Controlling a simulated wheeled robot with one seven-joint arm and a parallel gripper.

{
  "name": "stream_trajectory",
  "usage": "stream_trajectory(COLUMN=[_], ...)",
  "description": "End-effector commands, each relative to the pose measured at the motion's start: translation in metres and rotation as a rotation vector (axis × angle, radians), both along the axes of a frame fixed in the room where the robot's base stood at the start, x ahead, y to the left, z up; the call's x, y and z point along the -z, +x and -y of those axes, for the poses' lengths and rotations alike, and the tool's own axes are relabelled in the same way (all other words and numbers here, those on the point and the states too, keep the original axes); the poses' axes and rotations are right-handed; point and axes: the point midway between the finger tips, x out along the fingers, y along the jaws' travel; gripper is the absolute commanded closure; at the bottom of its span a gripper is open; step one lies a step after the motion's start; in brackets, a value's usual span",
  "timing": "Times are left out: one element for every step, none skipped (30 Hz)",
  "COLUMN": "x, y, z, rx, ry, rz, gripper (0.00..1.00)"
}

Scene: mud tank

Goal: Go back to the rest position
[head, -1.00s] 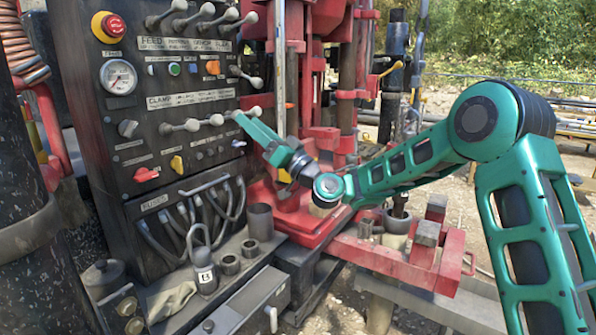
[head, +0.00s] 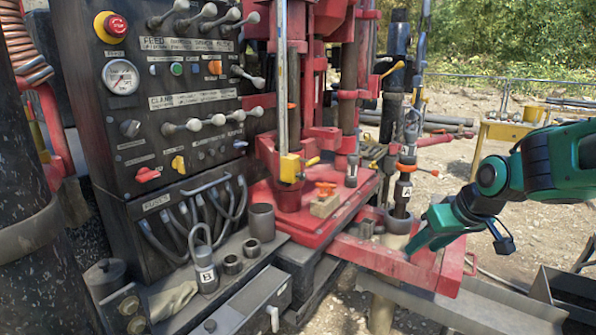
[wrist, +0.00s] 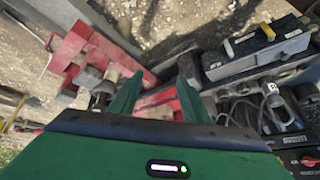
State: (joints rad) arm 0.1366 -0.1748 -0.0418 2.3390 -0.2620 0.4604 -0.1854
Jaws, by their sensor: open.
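My gripper (head: 424,238) is green and points down to the left, in front of the red drill rig base on the right side of the head view. In the wrist view its two fingers (wrist: 158,95) stand apart with nothing between them. It appears above or beside the red beam (head: 375,252) of the rig. I cannot tell the exact gap. My folded arm reaches in from the right edge of the head view.
The black control panel (head: 170,95) with several levers stands at the left. A tool marked A (head: 403,188) stands upright close to my gripper. A yellow-framed bench (head: 505,130) is at the back right. Gravel lies between.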

Motion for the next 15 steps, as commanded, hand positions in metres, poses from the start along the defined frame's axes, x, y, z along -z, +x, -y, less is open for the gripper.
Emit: stream_trajectory(x=[0.003,0.006,0.01,0.013,0.016,0.019,0.021,0.024,0.027,0.028,0.03,0.032,0.034,0.035,0.036], y=[-0.024,-0.04,-0.061,-0.078,-0.095,-0.118,-0.135,-0.152,-0.174,-0.19,-0.205,-0.223,-0.235,-0.246,-0.258], z=[0.021,0.032,0.047,0.057,0.067,0.078,0.086,0.092,0.099,0.103,0.106,0.11,0.111,0.112,0.113], rx=[0.066,0.107,0.164,0.208,0.251,0.31,0.353,0.397,0.451,0.49,0.528,0.571,0.601,0.627,0.657], ry=[-0.013,-0.018,-0.025,-0.027,-0.028,-0.027,-0.025,-0.021,-0.015,-0.009,-0.003,0.007,0.014,0.02,0.028], rz=[-0.047,-0.08,-0.127,-0.159,-0.193,-0.239,-0.272,-0.305,-0.347,-0.376,-0.406,-0.44,-0.462,-0.484,-0.506], gripper=[0.57,0.57,0.57,0.57,0.57,0.57,0.57,0.57,0.57,0.57,0.57,0.57,0.57,0.57,0.57])
